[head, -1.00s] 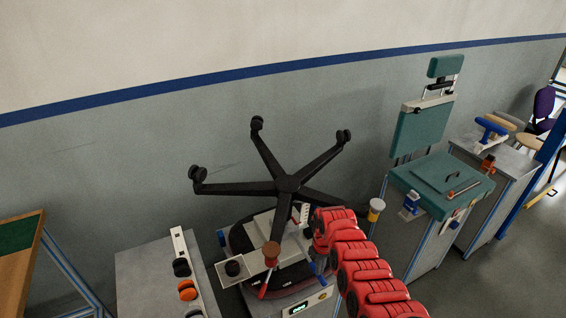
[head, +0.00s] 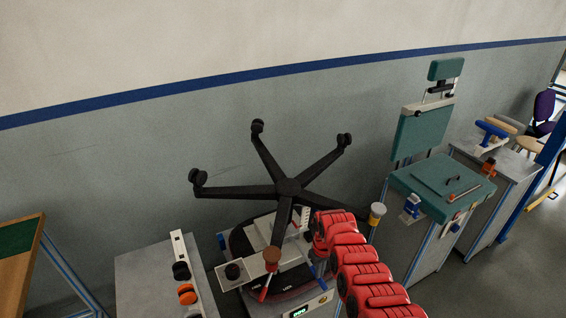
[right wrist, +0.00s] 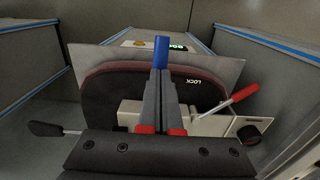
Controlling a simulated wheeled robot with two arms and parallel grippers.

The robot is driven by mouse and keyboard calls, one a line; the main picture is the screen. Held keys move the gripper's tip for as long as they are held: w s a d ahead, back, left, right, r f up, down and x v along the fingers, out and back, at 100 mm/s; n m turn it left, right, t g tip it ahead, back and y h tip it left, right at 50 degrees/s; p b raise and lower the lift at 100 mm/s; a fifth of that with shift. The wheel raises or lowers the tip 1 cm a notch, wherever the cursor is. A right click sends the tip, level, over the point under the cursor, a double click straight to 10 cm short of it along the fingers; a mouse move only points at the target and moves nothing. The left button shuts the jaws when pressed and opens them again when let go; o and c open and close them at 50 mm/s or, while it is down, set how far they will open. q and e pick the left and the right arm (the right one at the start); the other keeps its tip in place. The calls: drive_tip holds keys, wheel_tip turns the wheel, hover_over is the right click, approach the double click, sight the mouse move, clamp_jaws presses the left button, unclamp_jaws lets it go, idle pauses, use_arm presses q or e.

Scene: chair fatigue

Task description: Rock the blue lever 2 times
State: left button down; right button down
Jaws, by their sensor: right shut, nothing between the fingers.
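The blue lever (right wrist: 162,52) stands up just beyond my right fingertips in the right wrist view, close to or touching them. In the head view, a small blue upright part (head: 317,270), which looks like the same lever, shows beside the end of my red right arm. My right gripper (right wrist: 160,74) is shut, with its two grey fingers together and nothing between them. The lever's lower part is hidden behind the fingers. I cannot tell whether the lever is tilted. My left gripper does not show.
A black five-armed chair base (head: 288,187) sits upside down over the test stand. A red-handled lever (right wrist: 239,95) and a black knob (right wrist: 249,134) are near my gripper.

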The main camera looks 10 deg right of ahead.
drive_tip(key=shift+s+r+p, duration=0.2)
drive_tip(key=shift+r+p, duration=0.25)
drive_tip(key=shift+p, duration=0.1)
drive_tip(key=shift+r+p, duration=0.3)
drive_tip(key=shift+r, duration=0.05)
drive_tip(key=shift+r+p, duration=0.4)
drive_tip(key=shift+r, duration=0.05)
drive_tip(key=shift+d+r, duration=0.1)
drive_tip(key=shift+r, duration=0.1)
drive_tip(key=shift+w+r+p, duration=0.1)
drive_tip(key=shift+r+p, duration=0.05)
drive_tip(key=shift+p, duration=0.2)
drive_tip(key=shift+r+p, duration=0.5)
drive_tip(key=shift+r, duration=0.15)
drive_tip(key=shift+r, duration=0.1)
drive_tip(key=shift+f, duration=0.2)
